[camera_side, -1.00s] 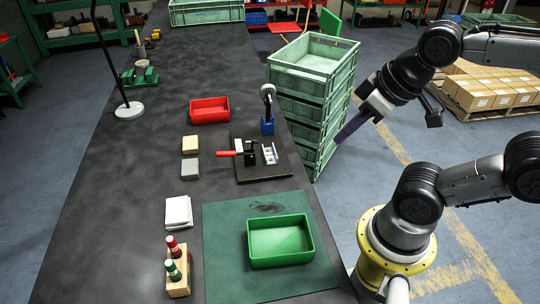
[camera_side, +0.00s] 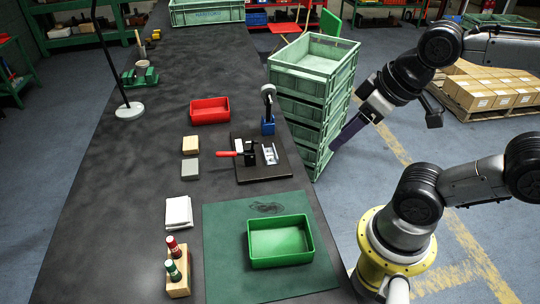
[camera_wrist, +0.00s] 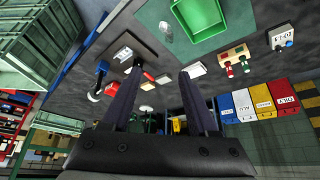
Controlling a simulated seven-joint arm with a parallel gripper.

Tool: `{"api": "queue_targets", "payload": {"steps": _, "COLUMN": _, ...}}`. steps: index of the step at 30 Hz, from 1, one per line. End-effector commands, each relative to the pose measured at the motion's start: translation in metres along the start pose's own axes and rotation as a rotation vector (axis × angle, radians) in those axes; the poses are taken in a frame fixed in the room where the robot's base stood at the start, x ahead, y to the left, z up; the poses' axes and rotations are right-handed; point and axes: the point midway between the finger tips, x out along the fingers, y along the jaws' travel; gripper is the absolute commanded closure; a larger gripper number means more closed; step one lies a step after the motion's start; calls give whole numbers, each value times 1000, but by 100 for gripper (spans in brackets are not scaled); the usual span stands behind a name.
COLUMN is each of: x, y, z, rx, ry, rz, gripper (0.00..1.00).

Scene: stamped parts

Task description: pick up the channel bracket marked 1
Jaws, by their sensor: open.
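A small silver bracket (camera_side: 270,153) lies on a dark plate (camera_side: 265,173) on the bench, right of a red-handled clamp (camera_side: 238,153). No number can be read on it. In the wrist view the bracket (camera_wrist: 122,53) shows as a small pale piece on the plate, left of my fingers. My gripper (camera_side: 340,143) is raised to the right of the bench, beside the stacked green crates, well apart from the bracket. In the wrist view my gripper (camera_wrist: 160,74) has its two dark fingers wide apart with nothing between them.
A blue-based device (camera_side: 268,127) stands behind the bracket. A green tray (camera_side: 280,242) sits on a green mat (camera_side: 222,275); a red tray (camera_side: 209,110) lies farther back. The left bench is mostly clear.

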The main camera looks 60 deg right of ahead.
Motion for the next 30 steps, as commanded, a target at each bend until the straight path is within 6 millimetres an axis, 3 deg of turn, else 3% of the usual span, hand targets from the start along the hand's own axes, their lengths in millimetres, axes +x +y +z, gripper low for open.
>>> {"api": "queue_targets", "payload": {"steps": 12, "x": -2, "y": 0, "z": -2, "rx": 49, "ry": 4, "rz": 0, "gripper": 35}}
{"api": "queue_targets", "payload": {"steps": 17, "x": -17, "y": 1, "z": -43, "rx": 155, "ry": 39, "rz": 0, "gripper": 35}}
{"api": "queue_targets", "payload": {"steps": 22, "x": -10, "y": 11, "z": -97, "rx": 290, "ry": -2, "rz": 21, "gripper": 35}}
{"api": "queue_targets", "payload": {"steps": 26, "x": 12, "y": 25, "z": -138, "rx": 394, "ry": -55, "rz": 47, "gripper": 35}}
{"api": "queue_targets", "payload": {"steps": 30, "x": 52, "y": 46, "z": -177, "rx": 506, "ry": -126, "rz": 81, "gripper": 35}}
